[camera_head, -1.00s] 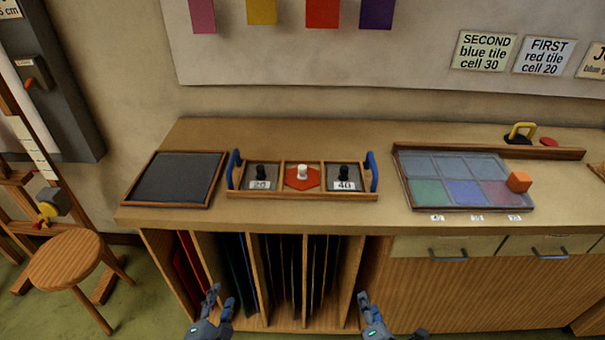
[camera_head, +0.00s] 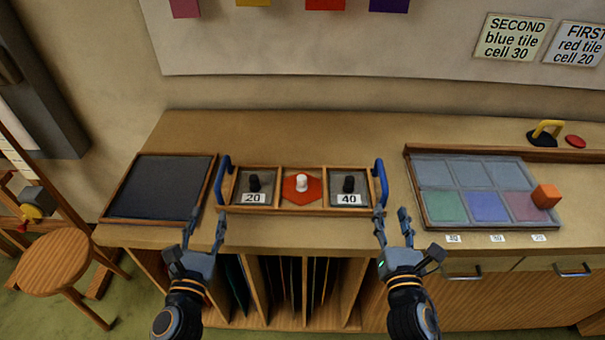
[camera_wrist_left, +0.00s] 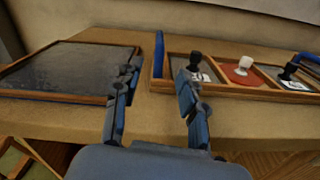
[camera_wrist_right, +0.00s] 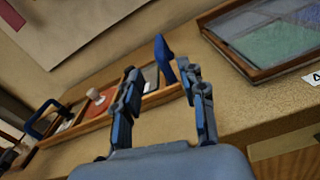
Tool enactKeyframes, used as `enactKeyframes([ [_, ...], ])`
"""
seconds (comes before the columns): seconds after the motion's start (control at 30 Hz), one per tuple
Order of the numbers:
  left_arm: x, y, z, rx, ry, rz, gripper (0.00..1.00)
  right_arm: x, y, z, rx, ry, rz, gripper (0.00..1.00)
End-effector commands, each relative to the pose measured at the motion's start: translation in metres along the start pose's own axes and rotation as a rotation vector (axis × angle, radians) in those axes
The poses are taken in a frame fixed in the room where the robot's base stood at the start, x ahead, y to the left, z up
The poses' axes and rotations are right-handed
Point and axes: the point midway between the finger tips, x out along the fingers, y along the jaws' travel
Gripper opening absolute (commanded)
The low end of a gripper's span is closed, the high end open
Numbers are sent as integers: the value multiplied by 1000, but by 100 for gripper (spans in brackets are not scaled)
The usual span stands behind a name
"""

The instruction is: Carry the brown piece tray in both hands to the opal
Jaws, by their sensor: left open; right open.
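The brown piece tray (camera_head: 265,209) stands on the bench with a blue handle at each end. It has three compartments: dark-knobbed pieces labelled 20 (camera_head: 254,185) and 40 (camera_head: 348,186) at the sides, and a red piece with a white knob (camera_head: 302,184) in the middle. My left gripper (camera_head: 206,232) is open and empty in front of the left handle (camera_head: 222,180). My right gripper (camera_head: 391,226) is open and empty in front of the right handle (camera_head: 381,183). The tray also shows in the left wrist view (camera_wrist_left: 158,86) and the right wrist view (camera_wrist_right: 165,97). I cannot make out an opal.
A dark framed panel (camera_head: 160,187) lies left of the tray. A framed panel of coloured tiles (camera_head: 487,206) lies to the right, with an orange cube (camera_head: 546,196) at its right edge. A wooden stool (camera_head: 54,262) stands at the left. Bare bench lies behind the tray.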

Motion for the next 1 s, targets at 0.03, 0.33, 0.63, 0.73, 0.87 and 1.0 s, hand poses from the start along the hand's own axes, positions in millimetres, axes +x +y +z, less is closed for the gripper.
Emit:
enactKeyframes([
  [0.03,0,0,0,-1,1,0,41,0,0,0,-1,0,0,41],
  [0.33,0,0,0,0,0,0,41,0,0,0,0,0,0,41],
  [0.63,31,0,1,2,-4,0,41,31,1,1,-1,-3,2,41],
  [0.73,51,1,1,1,-3,1,41,51,1,1,-2,-3,2,41],
  [0.87,77,0,1,1,-3,1,41,77,0,1,0,-2,1,41],
  [1.0,103,0,0,0,-1,1,41,103,0,1,0,-1,0,41],
])
